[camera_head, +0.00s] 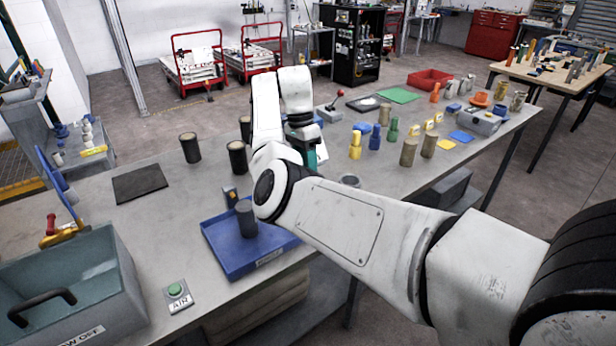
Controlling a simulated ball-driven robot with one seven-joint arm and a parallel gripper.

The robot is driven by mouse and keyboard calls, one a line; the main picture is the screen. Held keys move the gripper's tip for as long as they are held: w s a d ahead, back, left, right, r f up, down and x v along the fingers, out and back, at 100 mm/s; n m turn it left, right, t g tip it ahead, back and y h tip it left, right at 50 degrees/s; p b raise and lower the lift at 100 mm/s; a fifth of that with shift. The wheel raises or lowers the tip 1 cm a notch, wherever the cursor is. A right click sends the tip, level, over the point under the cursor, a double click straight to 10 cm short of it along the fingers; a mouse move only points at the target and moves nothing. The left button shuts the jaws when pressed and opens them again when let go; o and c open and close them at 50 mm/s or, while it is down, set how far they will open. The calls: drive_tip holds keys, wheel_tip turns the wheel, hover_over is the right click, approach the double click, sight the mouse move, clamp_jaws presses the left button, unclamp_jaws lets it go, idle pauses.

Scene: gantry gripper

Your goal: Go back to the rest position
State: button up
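My white arm reaches in from the lower right over the grey workbench (180,240), bends above the blue tray (226,262) and rises behind the bend. My gripper (310,158) seems to be the dark and teal part beyond the bend, over the middle of the bench. It is mostly hidden behind my own arm. I cannot see its fingertips, or whether it holds anything. A dark grey cylinder (246,219) stands upright in the blue tray, close to the left of my arm's bend.
Dark cylinders (190,148) stand near a black mat (140,183). Yellow, blue and tan pieces (408,152) stand at right, before a red bin (430,79). Bare bench lies between tray and mat.

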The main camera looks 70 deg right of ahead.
drive_tip(key=shift+w+d+r, duration=0.1)
drive_tip(key=shift+w+r, duration=0.05)
drive_tip(key=shift+r, duration=0.85)
